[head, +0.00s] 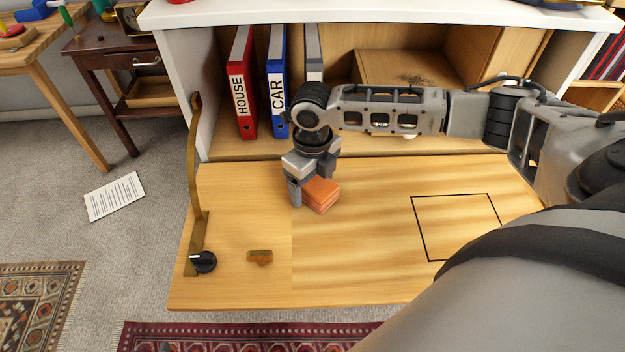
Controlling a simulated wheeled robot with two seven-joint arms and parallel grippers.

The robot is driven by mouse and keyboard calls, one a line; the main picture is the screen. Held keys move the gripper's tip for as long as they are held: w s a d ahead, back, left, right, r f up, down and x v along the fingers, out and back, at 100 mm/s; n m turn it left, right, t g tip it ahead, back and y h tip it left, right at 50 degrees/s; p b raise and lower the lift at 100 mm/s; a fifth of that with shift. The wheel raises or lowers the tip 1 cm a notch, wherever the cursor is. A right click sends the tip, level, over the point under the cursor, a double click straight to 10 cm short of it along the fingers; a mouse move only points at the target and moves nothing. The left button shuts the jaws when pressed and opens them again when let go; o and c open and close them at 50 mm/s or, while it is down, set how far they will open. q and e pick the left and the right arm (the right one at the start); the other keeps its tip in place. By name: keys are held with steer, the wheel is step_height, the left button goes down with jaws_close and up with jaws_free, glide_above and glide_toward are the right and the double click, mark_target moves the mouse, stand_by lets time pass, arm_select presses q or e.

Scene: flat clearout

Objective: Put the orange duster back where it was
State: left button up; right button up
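The orange duster (320,195) is a small block low over or on the light wood flap, left of its middle. My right gripper (311,184) points down at it from above. One finger is by the duster's left side; the other is behind it and partly hidden. I cannot tell whether the fingers press on the duster or stand apart from it, nor whether it rests on the wood. My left gripper is not in view.
A black outlined rectangle (457,194) marks the flap's right side. A small wooden piece (260,257) and a black knob (204,262) are at front left. A brass stay (195,160) rises at the left edge. Red (241,90) and blue (277,90) binders stand behind.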

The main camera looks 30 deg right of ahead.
step_height(320, 180, up, 12)
steer(key=shift+r, duration=0.2)
stand_by(0.4)
stand_by(0.4)
